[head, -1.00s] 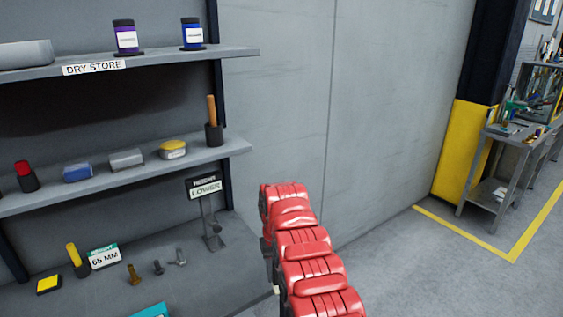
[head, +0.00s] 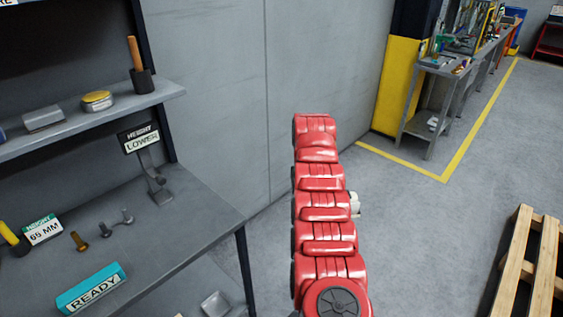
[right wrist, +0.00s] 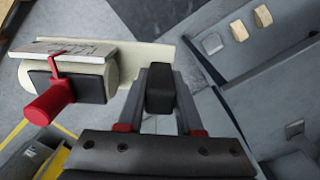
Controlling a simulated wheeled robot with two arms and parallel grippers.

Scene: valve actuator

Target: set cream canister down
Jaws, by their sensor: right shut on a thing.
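The cream canister (right wrist: 152,58) is in the right wrist view, at upper left. A white plate with writing, a dark block and a red knob show on or beside it; I cannot tell how they join. My right gripper (right wrist: 160,92) is shut on the canister, though the contact is partly hidden. In the head view, my red right arm stands up the middle, and a small cream part (head: 354,203) shows just right of it. The gripper itself is hidden there. My left gripper is not in view.
A grey bench (head: 190,222) at left holds a teal READY block (head: 91,288), a LOWER sign (head: 141,138) and several bolts. A shelf (head: 150,97) is above. A wooden pallet (head: 525,265) lies at right. Floor between arm and pallet is clear.

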